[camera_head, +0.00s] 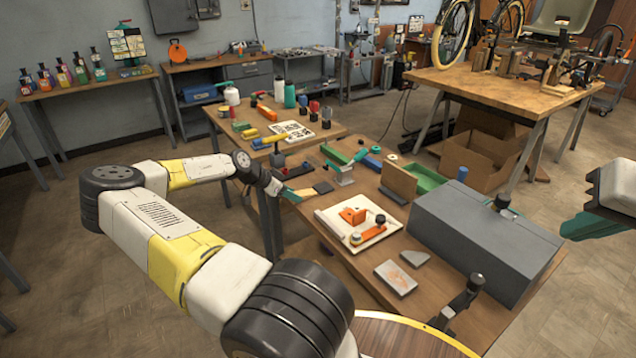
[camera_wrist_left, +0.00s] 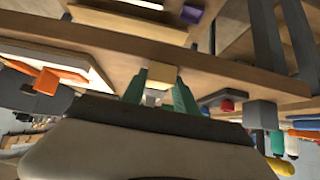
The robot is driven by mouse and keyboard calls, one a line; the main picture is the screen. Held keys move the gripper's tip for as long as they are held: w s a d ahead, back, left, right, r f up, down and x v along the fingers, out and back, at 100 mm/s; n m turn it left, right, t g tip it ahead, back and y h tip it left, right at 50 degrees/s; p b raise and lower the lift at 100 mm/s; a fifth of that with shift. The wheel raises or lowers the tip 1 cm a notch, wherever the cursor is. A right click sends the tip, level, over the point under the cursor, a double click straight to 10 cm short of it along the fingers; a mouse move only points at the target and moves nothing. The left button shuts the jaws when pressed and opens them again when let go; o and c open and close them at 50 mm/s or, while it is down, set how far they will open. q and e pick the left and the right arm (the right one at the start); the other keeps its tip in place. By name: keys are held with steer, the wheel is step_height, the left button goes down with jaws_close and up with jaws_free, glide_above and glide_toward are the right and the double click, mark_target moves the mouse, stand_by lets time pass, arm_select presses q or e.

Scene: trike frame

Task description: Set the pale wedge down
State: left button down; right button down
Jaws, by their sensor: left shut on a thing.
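My left gripper (camera_head: 294,194) is at the left edge of the workbench (camera_head: 345,278) in the head view. In the left wrist view its two green fingers (camera_wrist_left: 160,92) are shut on the pale wedge (camera_wrist_left: 162,74), a small cream piece held between the tips. The bench's wooden edge lies just behind it there. I cannot tell whether the wedge touches the bench. In the head view the wedge is too small to make out clearly. My right gripper (camera_head: 583,226) is at the right edge, partly cut off, with only a teal finger part showing.
A white board (camera_head: 376,238) with an orange block and knobs lies mid-bench. A large grey box (camera_head: 480,235) fills the right side. A grey wedge (camera_head: 415,257) and a flat grey block (camera_head: 395,277) lie in front. A dark flat piece (camera_head: 323,188) is beside my left gripper.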

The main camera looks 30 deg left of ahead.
arm_select(q)
steer(key=shift+f, duration=0.1)
steer(key=c, duration=0.9)
jaws_free()
steer(key=shift+c, duration=0.2)
